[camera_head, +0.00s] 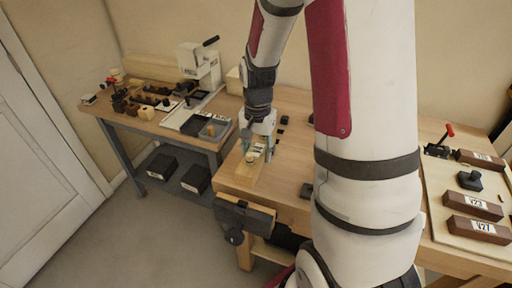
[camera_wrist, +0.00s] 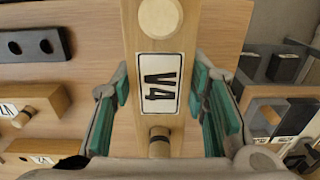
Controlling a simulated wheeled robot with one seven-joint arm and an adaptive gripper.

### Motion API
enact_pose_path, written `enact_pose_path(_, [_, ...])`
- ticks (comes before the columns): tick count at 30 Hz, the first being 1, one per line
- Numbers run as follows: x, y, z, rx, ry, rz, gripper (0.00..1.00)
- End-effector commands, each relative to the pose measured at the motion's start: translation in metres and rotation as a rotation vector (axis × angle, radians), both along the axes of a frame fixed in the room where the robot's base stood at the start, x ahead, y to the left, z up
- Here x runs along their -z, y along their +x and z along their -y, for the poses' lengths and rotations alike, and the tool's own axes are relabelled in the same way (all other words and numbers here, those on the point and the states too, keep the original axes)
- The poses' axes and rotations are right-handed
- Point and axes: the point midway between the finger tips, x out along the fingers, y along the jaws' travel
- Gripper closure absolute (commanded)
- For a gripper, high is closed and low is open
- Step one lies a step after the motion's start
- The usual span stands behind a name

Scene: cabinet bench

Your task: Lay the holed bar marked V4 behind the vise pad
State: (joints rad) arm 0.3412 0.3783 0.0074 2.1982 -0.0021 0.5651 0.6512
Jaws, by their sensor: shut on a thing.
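The pale wooden bar marked V4 (camera_wrist: 160,105) runs up the middle of the wrist view, label facing me. A round pale disc shows at its far end and a short dark-banded peg near its lower end. My gripper (camera_wrist: 162,115) is shut on this bar, one teal-padded finger on each side. In the head view my gripper (camera_head: 259,150) points down over the bench's left end, with a pale wooden piece (camera_head: 243,178) under it. The dark vise (camera_head: 243,215) is on the front edge just below. I cannot tell the vise pad apart or whether the bar touches the bench.
A dark two-holed plate (camera_wrist: 32,45) and labelled wooden pieces with pegs (camera_wrist: 35,105) lie left in the wrist view. Dark blocks (camera_wrist: 285,66) are on the right. A side table (camera_head: 150,125) with trays and tools stands left. Brown labelled blocks (camera_head: 472,204) lie on the right board.

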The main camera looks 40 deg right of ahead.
Motion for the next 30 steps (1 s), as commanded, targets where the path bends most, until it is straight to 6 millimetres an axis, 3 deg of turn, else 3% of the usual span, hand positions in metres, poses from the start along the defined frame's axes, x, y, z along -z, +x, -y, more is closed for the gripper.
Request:
enact_pose_path(12, [0.034,0.001,0.000,0.002,0.000,0.000,0.97])
enact_pose_path(30, [0.040,0.000,0.000,0.001,-0.001,0.001,0.97])
